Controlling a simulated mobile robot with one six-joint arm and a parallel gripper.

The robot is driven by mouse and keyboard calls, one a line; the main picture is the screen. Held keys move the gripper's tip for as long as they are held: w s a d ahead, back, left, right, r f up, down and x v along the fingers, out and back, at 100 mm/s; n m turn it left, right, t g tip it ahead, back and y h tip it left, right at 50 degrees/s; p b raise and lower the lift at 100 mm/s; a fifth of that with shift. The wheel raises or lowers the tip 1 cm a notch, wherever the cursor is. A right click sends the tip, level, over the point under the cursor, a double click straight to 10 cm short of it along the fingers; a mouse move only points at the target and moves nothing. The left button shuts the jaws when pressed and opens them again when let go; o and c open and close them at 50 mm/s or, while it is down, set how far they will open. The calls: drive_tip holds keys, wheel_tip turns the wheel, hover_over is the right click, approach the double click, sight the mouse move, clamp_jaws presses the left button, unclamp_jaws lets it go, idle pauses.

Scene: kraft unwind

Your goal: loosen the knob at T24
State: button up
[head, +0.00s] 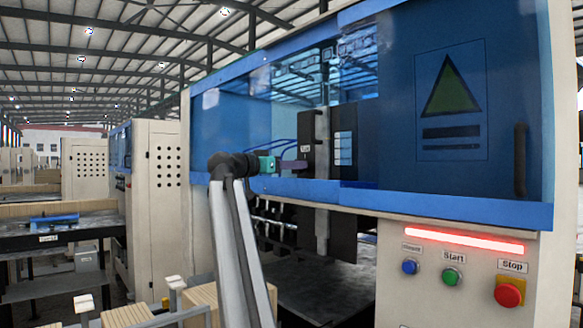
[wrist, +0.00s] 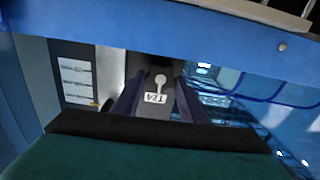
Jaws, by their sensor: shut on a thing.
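The T24 label (wrist: 157,98) shows upside down in the wrist view, on a dark unit (head: 317,140) inside the machine. A small pale knob (wrist: 160,80) with a round head and short stem is beside the label. My gripper (head: 304,164) reaches through the opening of the blue guard to the dark unit. In the wrist view its two purple fingers (wrist: 191,98) stand on either side of the knob, shut on it. The exact contact is hard to see. In the head view the fingers hide the knob.
The blue guard's lower rail (head: 400,204) runs below my gripper, and a blue door with a dark handle (head: 520,160) is at right. Stop (head: 508,291), Start (head: 452,277) and blue (head: 409,267) buttons sit under a lit red bar (head: 465,240). Blue hoses (head: 285,148) hang near my gripper.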

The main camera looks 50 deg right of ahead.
drive_tip(key=shift+n, duration=0.3)
drive_tip(key=shift+w+n+b, duration=0.15)
drive_tip(key=shift+n+b, duration=0.45)
drive_tip(key=shift+n, duration=1.4)
drive_tip(key=shift+w+n+b, duration=0.1)
drive_tip(key=shift+n+b, duration=0.5)
drive_tip(key=shift+n, duration=1.4)
drive_tip(key=shift+r, duration=0.1)
drive_tip(key=o, duration=1.1)
drive_tip(key=shift+d, duration=0.1)
drive_tip(key=shift+c, duration=0.2)
drive_tip(key=shift+f, duration=0.2)
drive_tip(key=shift+m, duration=0.3)
